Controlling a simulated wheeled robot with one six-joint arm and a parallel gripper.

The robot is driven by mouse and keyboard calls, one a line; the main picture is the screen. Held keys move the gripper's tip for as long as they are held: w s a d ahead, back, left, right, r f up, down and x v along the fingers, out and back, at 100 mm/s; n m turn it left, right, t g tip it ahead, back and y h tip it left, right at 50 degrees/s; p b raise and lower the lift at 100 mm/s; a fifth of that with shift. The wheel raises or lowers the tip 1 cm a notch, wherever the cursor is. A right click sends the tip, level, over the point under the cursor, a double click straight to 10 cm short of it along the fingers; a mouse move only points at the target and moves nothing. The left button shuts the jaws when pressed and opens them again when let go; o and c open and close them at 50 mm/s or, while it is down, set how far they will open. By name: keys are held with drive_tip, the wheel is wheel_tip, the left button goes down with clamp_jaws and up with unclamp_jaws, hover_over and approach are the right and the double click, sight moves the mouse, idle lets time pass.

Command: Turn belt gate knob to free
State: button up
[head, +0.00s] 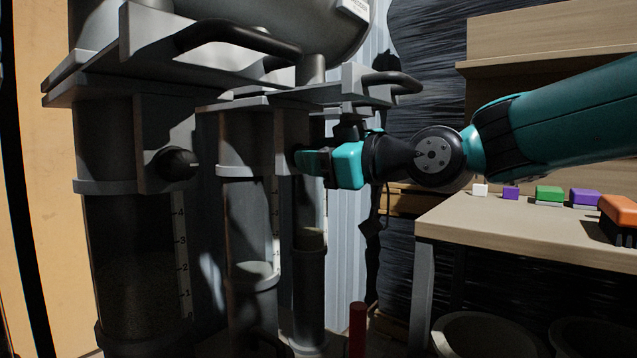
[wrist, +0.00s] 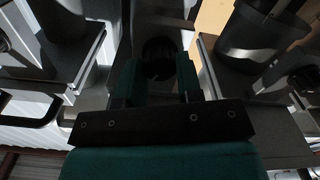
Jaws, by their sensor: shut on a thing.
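My gripper (head: 312,161) is at the plate on the upper part of the columns in the head view. Its teal fingers also show in the wrist view (wrist: 157,80), one on each side of a round black knob (wrist: 158,58). The gripper is shut on this knob. In the head view the fingers hide most of it. No label is readable, so I cannot tell its marked setting. A similar black knob (head: 180,165) sits on the plate of the wide left column, apart from my gripper.
Clear scaled columns (head: 252,285) stand below the plates. Dark bar handles (head: 238,38) jut out above. A wooden bench (head: 520,230) at right holds small coloured blocks and an orange item (head: 620,210). A red post (head: 357,330) stands at the bottom.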

drive_tip(key=n+b, duration=0.4)
drive_tip(key=shift+s+f+n+b, duration=0.1)
drive_tip(key=shift+n+b, duration=0.25)
drive_tip(key=shift+n, duration=0.05)
drive_tip(key=shift+a, duration=0.1)
idle(0.3)
drive_tip(key=o, duration=0.9)
drive_tip(key=shift+o, duration=0.2)
drive_tip(key=p+v, duration=0.1)
drive_tip(key=v, duration=1.6)
drive_tip(key=shift+s+p, duration=0.2)
drive_tip(key=shift+p, duration=0.15)
